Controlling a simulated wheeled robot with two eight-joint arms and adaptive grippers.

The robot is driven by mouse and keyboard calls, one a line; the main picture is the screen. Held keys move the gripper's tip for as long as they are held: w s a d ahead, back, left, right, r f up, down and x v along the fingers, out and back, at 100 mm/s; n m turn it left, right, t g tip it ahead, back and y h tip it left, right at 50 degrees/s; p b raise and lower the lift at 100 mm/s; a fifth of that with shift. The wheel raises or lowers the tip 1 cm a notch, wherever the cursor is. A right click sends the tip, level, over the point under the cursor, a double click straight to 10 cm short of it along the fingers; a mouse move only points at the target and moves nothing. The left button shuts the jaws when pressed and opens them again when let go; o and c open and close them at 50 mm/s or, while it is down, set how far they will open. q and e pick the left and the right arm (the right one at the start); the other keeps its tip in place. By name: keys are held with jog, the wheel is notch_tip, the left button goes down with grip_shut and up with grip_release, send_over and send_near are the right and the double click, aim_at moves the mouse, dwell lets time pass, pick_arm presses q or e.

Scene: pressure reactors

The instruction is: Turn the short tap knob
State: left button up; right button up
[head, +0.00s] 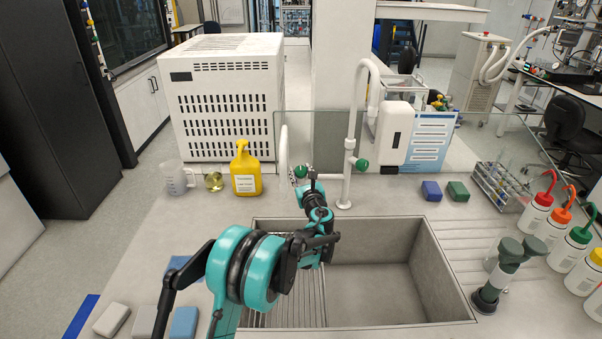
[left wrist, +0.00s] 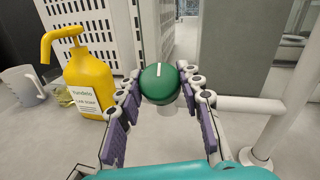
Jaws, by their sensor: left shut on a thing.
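The short tap (head: 283,155) is a white spout behind the sink's left part. Its green round knob (head: 302,171) shows just beyond my left gripper (head: 303,184). In the left wrist view the knob (left wrist: 159,84) carries a white line that stands nearly upright, leaning slightly. The left gripper (left wrist: 160,88) has its jaws on both sides of the knob, fingertips against it. The tall tap (head: 352,135) stands to the right with its own green knob (head: 361,165), apart from the gripper. My right gripper is not in view.
A yellow soap bottle (head: 246,170) and a clear jug (head: 175,179) stand left of the taps. The sink (head: 430,270) lies in front. A white dispenser (head: 394,135) is right of the tall tap. Several wash bottles (head: 553,222) line the right side.

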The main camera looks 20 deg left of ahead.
pick_arm(q)
jog(key=n+g+y+p, duration=0.1)
jog(key=n+g+y, duration=0.1)
jog(key=n, duration=0.1)
jog(key=n+g+y+p, duration=0.1)
jog(key=n+g, duration=0.1)
jog(key=n, duration=0.1)
jog(key=shift+w+d+r+n+y, duration=0.1)
jog(key=shift+d+r+n+y, duration=0.05)
jog(key=shift+n+y, duration=0.2)
jog(key=n+g+y+p, duration=0.1)
jog(key=n+g+p, duration=0.1)
jog(key=n+g, duration=0.3)
jog(key=shift+n+p, duration=0.25)
jog(key=shift+p, duration=0.15)
jog(key=shift+g, duration=0.3)
jog(key=o, duration=1.2)
jog(key=v, duration=1.1)
jog(key=shift+d, duration=0.45)
